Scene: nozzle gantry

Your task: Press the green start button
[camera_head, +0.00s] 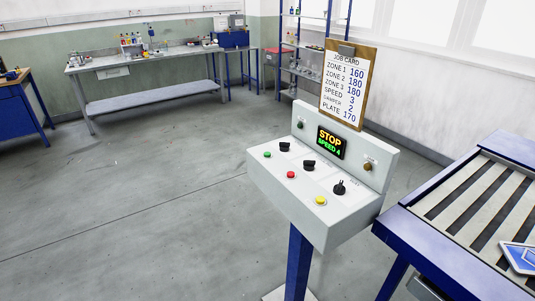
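The green button (267,155) is at the left end of the sloped top of a light grey control console (264,179). A red button (291,175) and a yellow button (320,200) sit along the same front row. Three black knobs, the middle one (308,165) among them, stand behind the buttons. The display (330,143) reads "STOP" in yellow and "SPEED 4" in green. A dark green round part (300,124) and a brownish one (368,167) are on the upright panel. Neither of my grippers is in view.
A job card (346,90) on a clipboard stands above the console. The console rests on a blue post (299,262). A workbench (147,58) stands at the back. The floor left of the console is clear.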

